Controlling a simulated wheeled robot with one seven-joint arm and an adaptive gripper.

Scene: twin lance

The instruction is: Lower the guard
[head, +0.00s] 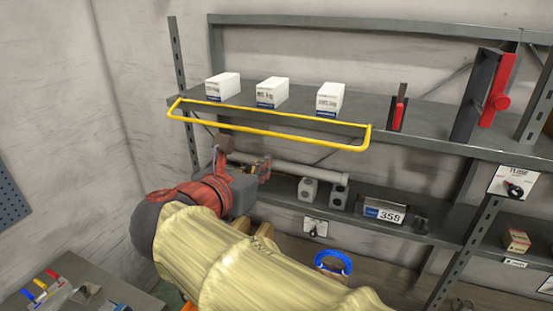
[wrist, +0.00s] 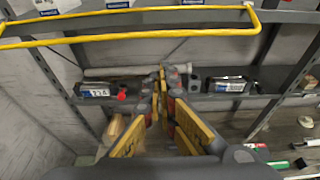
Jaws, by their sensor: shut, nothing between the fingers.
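The guard is a yellow bar frame (head: 270,128) along the front of the upper shelf. In the head view it stands out from the shelf edge at about board height, below the white boxes. In the wrist view the yellow bar (wrist: 130,37) crosses the top of the picture, with its right end bent back toward the shelf. My gripper (wrist: 163,76) is shut and empty, its fingers pointing at the lower shelf. It appears below the bar and apart from it. In the head view my wrist partly hides the gripper, so its fingertips are unclear.
Three white boxes (head: 271,92) stand on the upper shelf (head: 365,107). Red-and-black items (head: 484,100) stand to their right. The lower shelf (head: 395,205) holds a pale tube (head: 310,172) and a box marked 358 (head: 388,216). A blue ring (head: 333,263) is below. Shelf posts frame the space.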

